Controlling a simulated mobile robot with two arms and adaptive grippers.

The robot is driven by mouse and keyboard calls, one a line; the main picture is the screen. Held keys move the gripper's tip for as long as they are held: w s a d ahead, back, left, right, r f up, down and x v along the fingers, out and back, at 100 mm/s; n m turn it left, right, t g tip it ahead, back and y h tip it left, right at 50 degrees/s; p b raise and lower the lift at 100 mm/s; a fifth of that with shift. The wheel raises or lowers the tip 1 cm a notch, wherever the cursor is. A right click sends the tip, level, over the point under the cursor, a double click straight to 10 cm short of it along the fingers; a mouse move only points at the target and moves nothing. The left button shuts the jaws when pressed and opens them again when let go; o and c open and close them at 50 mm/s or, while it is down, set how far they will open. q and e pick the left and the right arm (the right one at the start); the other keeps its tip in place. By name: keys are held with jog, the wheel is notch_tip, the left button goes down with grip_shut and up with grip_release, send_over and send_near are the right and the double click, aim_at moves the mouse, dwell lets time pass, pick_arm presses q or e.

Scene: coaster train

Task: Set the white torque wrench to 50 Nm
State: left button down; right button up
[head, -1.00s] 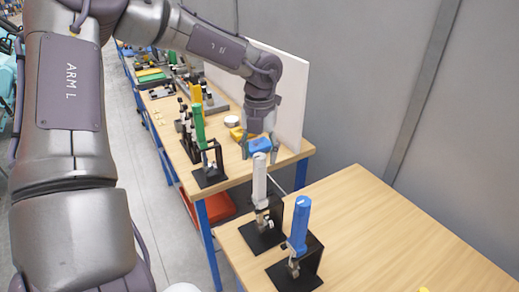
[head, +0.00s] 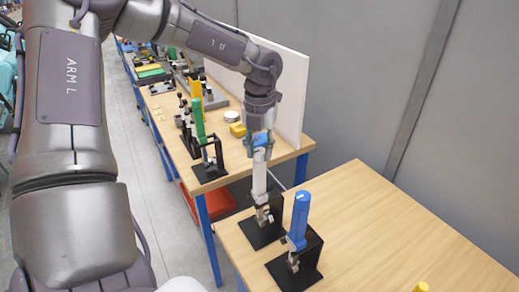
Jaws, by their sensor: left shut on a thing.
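The white torque wrench (head: 259,182) stands upright in a black stand (head: 264,230) near the left edge of the near table, handle end up. My left gripper (head: 261,146) reaches down from above and is shut on the top of the white wrench's handle. Its fingers partly cover that end, and the scale on the wrench is too small to read. My right gripper is not in view.
A blue wrench (head: 299,217) stands in its own black stand just right of the white one. A green wrench (head: 198,118) and a yellow one stand on the far table (head: 235,170). The near table's right side (head: 400,230) is mostly clear.

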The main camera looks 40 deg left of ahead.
pick_arm(q)
jog(key=shift+f+m+b, duration=0.2)
jog(key=shift+m+b, duration=0.2)
jog(key=shift+b, duration=0.2)
jog(key=m+b, duration=0.4)
jog(key=m, duration=0.2)
jog(key=shift+b, duration=0.4)
jog(key=m+b, duration=0.1)
jog(key=m, duration=0.1)
jog(key=shift+r+m, duration=0.1)
jog(key=shift+m, duration=0.3)
jog(key=m, duration=0.3)
jog(key=shift+m+b, duration=0.3)
jog(key=m, duration=0.2)
jog(key=shift+m, duration=0.3)
jog(key=m, duration=0.3)
jog(key=shift+r+m, duration=0.1)
jog(key=shift+m, duration=2.3)
